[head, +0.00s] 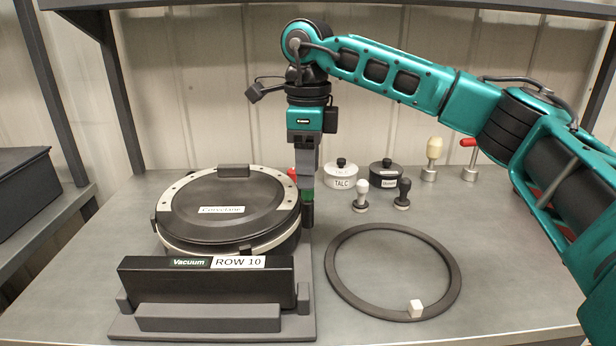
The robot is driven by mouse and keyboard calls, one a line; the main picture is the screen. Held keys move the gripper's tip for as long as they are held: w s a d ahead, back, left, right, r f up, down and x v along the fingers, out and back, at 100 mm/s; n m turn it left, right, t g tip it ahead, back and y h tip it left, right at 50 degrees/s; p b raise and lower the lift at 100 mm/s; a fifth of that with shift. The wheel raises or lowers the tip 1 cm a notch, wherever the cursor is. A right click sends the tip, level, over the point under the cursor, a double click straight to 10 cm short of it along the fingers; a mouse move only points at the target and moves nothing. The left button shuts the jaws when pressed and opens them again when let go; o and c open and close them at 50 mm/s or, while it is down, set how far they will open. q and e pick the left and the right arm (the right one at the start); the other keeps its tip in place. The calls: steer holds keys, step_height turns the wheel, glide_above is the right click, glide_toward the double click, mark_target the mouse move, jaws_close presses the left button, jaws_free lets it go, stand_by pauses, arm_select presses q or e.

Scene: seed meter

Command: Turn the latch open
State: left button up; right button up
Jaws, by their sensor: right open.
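The seed meter is a round black-lidded housing (228,206) with a light rim, on a grey stand behind a black front block (207,283) marked "Vacuum" and "ROW 10". My right gripper (307,208) points straight down at the right edge of the meter, its jaws open. The latch is not clearly visible; the gripper covers part of the meter's right edge. A small red part (292,174) shows just left of the gripper and is partly hidden by it. I cannot tell whether the gripper touches the meter. My left gripper is out of view.
Behind are a white talc pot (341,176), a dark pot (386,174) and several small knobbed pieces. A dark box (22,185) sits far left. The front right bench is clear.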

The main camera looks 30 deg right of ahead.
step_height(320, 180, up, 10)
steer(key=p, duration=0.1)
stand_by(0.5)
